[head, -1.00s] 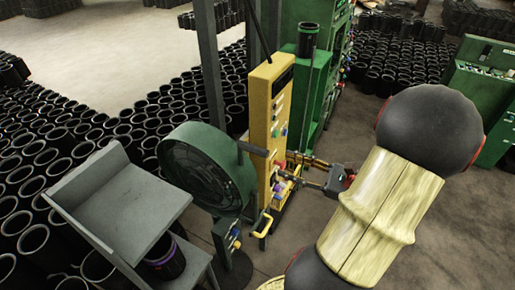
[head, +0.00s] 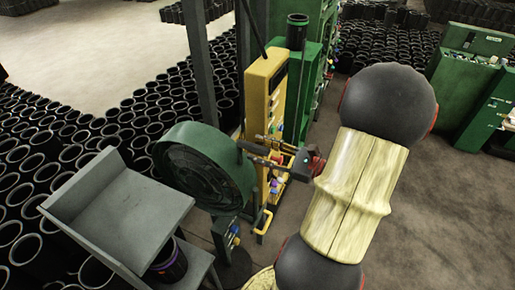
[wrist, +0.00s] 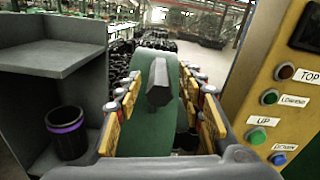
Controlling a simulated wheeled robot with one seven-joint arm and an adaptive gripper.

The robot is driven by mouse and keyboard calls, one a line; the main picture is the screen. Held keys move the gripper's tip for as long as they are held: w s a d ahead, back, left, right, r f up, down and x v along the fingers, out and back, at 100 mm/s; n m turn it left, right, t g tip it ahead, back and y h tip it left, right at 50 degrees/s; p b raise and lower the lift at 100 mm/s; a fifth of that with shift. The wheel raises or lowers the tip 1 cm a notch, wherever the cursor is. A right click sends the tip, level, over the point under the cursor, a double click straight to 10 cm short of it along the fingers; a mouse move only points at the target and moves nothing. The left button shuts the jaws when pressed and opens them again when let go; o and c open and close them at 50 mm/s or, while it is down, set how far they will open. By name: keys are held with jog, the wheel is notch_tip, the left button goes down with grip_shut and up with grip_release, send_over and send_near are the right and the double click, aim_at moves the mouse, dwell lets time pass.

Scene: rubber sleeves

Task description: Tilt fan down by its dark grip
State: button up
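The green round fan (head: 205,165) stands on a post left of the yellow control panel, its dark mesh face turned to the left. Its dark grip (wrist: 158,86) sticks out from the fan's green back toward me, in the middle of the wrist view. My gripper (wrist: 162,108) is open, with its yellow and red-tipped fingers on both sides of the grip. A gap shows between the grip and each finger. In the head view my gripper (head: 254,149) reaches left to the fan's back, and its fingers partly overlap the grip there.
The yellow control panel (head: 266,95) with labelled buttons stands close to the right of my gripper in the wrist view. A grey stand (head: 118,215) is left of the fan, with a black purple-banded bin (wrist: 66,133). Many black sleeves (head: 60,130) cover the floor behind.

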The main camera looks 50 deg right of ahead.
jog(key=shift+w+a, duration=0.2)
jog(key=shift+w, duration=0.25)
jog(key=c, duration=0.4)
grip_shut()
dwell(0.3)
